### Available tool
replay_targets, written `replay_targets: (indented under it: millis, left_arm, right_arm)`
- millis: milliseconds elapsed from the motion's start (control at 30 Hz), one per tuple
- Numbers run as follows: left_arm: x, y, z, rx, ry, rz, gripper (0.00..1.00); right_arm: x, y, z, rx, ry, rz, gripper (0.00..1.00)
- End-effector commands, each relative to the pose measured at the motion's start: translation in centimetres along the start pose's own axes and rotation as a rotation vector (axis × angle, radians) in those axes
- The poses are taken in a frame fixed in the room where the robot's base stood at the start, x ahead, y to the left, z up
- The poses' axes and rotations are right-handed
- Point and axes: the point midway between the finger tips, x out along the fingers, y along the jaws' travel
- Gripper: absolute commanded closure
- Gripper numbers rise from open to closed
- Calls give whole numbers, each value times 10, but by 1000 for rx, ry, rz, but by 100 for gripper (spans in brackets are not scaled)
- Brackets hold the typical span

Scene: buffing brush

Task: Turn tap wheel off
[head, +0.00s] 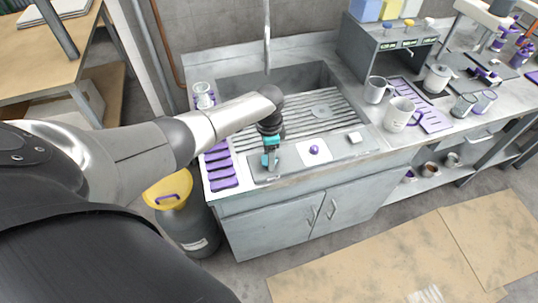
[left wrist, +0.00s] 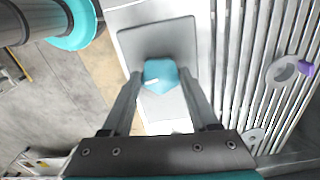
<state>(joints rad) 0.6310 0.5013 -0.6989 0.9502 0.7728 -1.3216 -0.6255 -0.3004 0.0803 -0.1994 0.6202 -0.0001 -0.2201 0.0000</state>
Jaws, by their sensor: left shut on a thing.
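My left gripper (head: 271,158) is low over the front left corner of the sink counter. In the left wrist view its fingers (left wrist: 164,88) are shut on a light blue block-like thing (left wrist: 160,74), above a grey square tray (left wrist: 183,38). A small purple knob (head: 314,150) sits on a white square plate right of the gripper, apart from it; I cannot tell if it is the tap wheel. The tap's upright pipe (head: 267,40) rises behind the basin. No other wheel can be made out. My right gripper is not in view.
The basin has a slatted rack (head: 318,95). White mugs (head: 399,114) and purple mats (head: 432,120) stand to the right. A purple ribbed mat (head: 221,168) lies left of the gripper. A yellow-lidded bin (head: 168,189) stands left of the cabinet. The floor in front has cardboard sheets.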

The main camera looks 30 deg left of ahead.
Motion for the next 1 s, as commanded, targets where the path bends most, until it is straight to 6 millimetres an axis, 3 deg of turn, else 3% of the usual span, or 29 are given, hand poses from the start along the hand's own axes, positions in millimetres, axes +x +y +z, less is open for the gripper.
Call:
replay_targets:
  millis: [333, 900, 933, 1000]
  left_arm:
    - [-1, 0, -1, 146, 2, 0, 95]
    - [-1, 0, -1, 175, 3, -1, 95]
    - [-1, 0, -1, 175, 3, -1, 36]
    - [-1, 0, -1, 175, 3, -1, 29]
  right_arm:
    - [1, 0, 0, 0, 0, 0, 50]
    - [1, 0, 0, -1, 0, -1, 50]
    - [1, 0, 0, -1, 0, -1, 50]
    - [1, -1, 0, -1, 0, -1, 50]
